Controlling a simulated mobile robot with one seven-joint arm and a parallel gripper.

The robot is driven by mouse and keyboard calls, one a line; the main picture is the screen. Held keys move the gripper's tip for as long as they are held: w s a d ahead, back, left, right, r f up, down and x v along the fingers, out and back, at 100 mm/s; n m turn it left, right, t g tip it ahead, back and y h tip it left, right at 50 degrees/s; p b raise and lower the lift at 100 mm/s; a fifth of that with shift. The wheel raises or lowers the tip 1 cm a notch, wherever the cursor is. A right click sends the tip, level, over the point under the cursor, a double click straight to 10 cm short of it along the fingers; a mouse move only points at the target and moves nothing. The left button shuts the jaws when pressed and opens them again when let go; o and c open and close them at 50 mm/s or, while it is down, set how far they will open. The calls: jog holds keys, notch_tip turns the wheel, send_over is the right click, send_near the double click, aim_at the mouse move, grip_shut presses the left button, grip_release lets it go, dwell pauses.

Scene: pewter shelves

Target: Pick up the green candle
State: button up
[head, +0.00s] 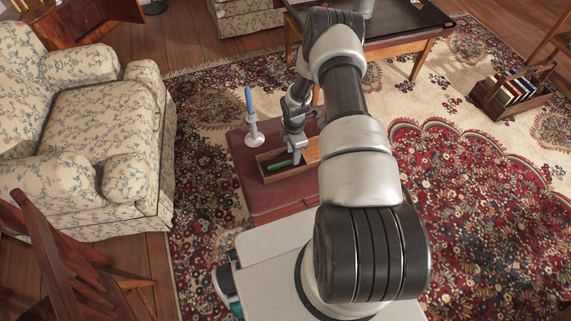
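A green candle (279,165), a small narrow green thing, lies in a shallow wooden box (276,178) on a dark red chest or low table. My gripper (297,158) points down over the box, at the right end of the green candle. Part of the candle may be hidden behind the gripper. The fingers are too small to tell whether they are open or shut, or whether they touch the candle.
A blue candle (249,101) stands upright in a white holder (254,133) just left of the box. A floral armchair (100,110) is at left, a wooden table (405,45) behind. A book carrier (515,98) sits on the rug at right, where the floor is open.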

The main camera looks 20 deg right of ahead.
aim_at(286, 163)
notch_tip(286, 163, down, 3)
jog(key=shift+f+b, duration=0.15)
jog(key=shift+b, duration=0.15)
grip_shut()
jog(key=shift+a+r, duration=0.2)
jog(key=shift+r, duration=0.05)
